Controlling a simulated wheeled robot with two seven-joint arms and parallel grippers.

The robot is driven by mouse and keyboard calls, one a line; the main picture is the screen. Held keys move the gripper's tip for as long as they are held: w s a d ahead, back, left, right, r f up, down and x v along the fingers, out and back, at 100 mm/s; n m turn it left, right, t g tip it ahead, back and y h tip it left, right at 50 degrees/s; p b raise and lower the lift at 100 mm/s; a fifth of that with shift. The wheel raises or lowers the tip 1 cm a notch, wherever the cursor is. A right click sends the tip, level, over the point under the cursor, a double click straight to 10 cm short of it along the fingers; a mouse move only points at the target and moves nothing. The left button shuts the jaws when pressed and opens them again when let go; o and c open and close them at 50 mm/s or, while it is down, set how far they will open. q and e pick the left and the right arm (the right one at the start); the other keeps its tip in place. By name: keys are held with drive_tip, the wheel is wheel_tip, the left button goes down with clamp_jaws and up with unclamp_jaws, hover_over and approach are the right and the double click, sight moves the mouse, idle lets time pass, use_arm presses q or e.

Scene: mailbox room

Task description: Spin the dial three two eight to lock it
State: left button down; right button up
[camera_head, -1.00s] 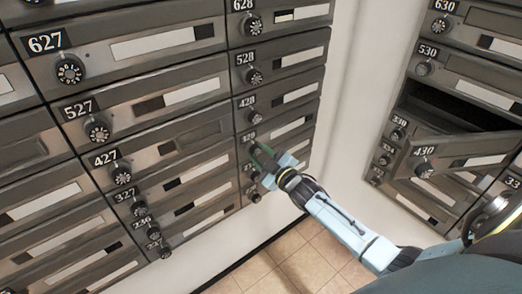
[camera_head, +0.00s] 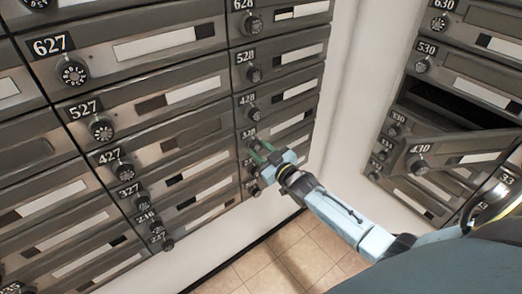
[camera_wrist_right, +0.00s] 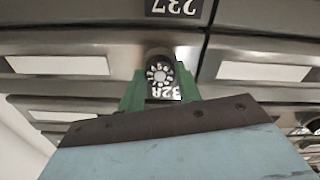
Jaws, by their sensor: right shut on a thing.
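The dial of mailbox 328 (camera_wrist_right: 159,73) is a dark round knob with white marks and a pale centre. In the right wrist view it sits between the green fingers, above its upside-down number label 328 (camera_wrist_right: 164,92). In the head view that label (camera_head: 249,132) is on the right column of the left cabinet, and my gripper mostly covers the dial. My right gripper (camera_head: 257,153) is shut on the dial; its fingers also show in the right wrist view (camera_wrist_right: 160,84). The number at the dial's pointer is too small to read. My left gripper is not in view.
Neighbouring dials, such as 428 (camera_head: 252,114), lie close above the right gripper. On the right cabinet, door 430 (camera_head: 455,158) stands open and sticks out beside a dark compartment (camera_head: 455,107). A white wall (camera_head: 362,90) and tiled floor (camera_head: 262,265) are clear.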

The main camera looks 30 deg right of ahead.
drive_tip(key=o, duration=1)
drive_tip(key=shift+s, duration=0.65)
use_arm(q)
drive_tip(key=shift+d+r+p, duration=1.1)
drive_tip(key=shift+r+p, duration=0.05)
use_arm(e)
drive_tip(key=s+d, duration=0.1)
drive_tip(key=s, duration=1.1)
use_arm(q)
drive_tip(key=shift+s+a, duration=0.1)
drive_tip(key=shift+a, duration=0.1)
